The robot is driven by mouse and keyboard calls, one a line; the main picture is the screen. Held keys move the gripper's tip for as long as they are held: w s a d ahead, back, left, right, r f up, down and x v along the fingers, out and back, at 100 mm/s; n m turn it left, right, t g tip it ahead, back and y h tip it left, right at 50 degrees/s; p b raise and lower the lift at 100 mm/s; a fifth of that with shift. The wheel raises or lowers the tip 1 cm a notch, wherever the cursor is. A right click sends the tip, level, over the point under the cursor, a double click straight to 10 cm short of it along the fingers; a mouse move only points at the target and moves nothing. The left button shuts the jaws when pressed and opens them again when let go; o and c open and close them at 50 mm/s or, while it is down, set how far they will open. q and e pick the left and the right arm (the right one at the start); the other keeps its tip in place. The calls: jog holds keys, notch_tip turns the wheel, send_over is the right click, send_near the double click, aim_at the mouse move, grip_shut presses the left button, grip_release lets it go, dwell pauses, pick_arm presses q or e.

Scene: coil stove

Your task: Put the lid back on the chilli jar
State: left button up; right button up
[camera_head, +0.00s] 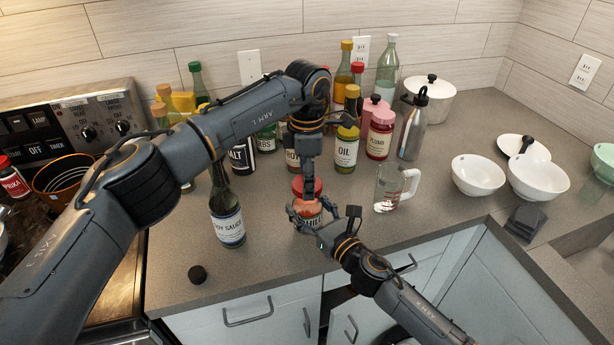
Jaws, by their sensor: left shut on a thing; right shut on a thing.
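The chilli jar (309,222) stands upright near the front of the counter, with an orange-red body and a partly covered label. My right gripper (306,218) is shut around its body from the front. The red lid (306,188) is at the jar's mouth, directly above the body. My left gripper (308,182) reaches down from above and is shut on the lid. The fingers hide part of the rim, so I cannot tell whether the lid is seated or slightly raised.
A soy sauce bottle (229,222) stands close to the left, and a black cap (198,274) lies near the front edge. A glass mug (388,188) is to the right. Bottles, including oil (345,153), crowd behind. White bowls (478,174) stand further right.

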aim_at(307, 210)
pick_arm(q)
jog(key=shift+f, duration=0.1)
jog(key=shift+f, duration=0.8)
jog(key=shift+f, duration=0.6)
jog(key=m, duration=0.5)
jog(key=shift+m, duration=0.4)
jog(key=m, duration=1.4)
jog(key=shift+m, duration=0.3)
jog(key=m, duration=0.6)
jog(key=shift+w, duration=0.1)
